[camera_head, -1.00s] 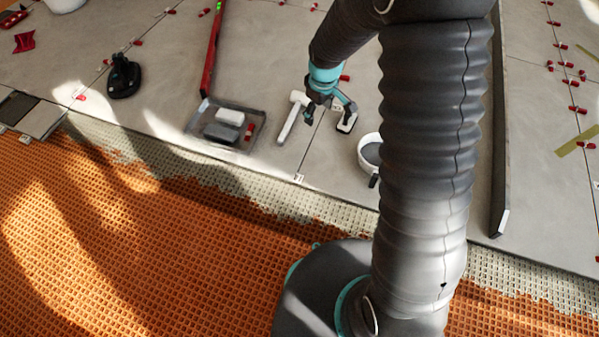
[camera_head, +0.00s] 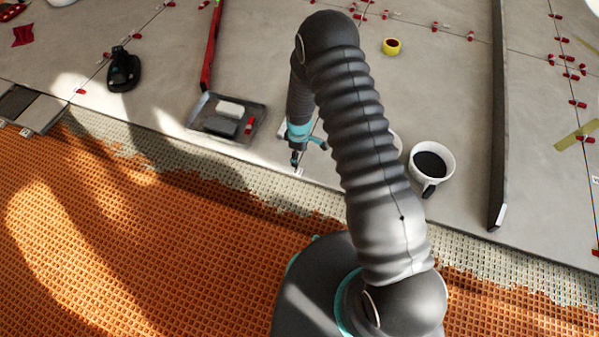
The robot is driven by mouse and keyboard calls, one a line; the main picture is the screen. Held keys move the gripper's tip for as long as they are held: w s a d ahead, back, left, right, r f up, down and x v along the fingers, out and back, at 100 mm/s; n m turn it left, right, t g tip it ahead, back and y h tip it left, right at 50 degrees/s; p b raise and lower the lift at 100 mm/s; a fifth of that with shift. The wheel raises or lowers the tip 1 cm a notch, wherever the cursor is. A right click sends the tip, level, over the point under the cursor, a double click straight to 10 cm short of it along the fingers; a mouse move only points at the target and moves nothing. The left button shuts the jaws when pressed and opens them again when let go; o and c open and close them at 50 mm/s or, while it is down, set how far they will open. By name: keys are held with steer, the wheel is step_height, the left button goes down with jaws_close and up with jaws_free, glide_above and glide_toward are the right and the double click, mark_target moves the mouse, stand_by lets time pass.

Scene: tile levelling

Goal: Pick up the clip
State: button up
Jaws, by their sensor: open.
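A small white clip (camera_head: 299,171) sits at the front edge of the grey tiles, on the seam line, just below my gripper in the picture. It is too small to make out its shape. My gripper (camera_head: 308,155) is open, with its fingers spread and nothing visible between them. One fingertip is close to the clip in the picture; I cannot tell whether it touches.
A tray (camera_head: 200,125) with a white block, a grey block and a red piece lies left of my gripper. A white cup (camera_head: 446,162) with dark contents stands to the right. A long dark bar (camera_head: 497,130) lies further right. Orange matting (camera_head: 120,240) fills the front.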

mark_target(299, 172)
step_height(299, 172, down, 4)
steer(key=shift+s+f, duration=0.15)
steer(key=shift+f, duration=1.2)
steer(key=shift+s+f, duration=0.1)
steer(key=shift+f, duration=1.2)
steer(key=shift+f+b, duration=0.25)
steer(key=shift+b, duration=0.35)
steer(key=c, duration=0.6)
steer(key=shift+s, duration=0.1)
steer(key=shift+c, duration=0.9)
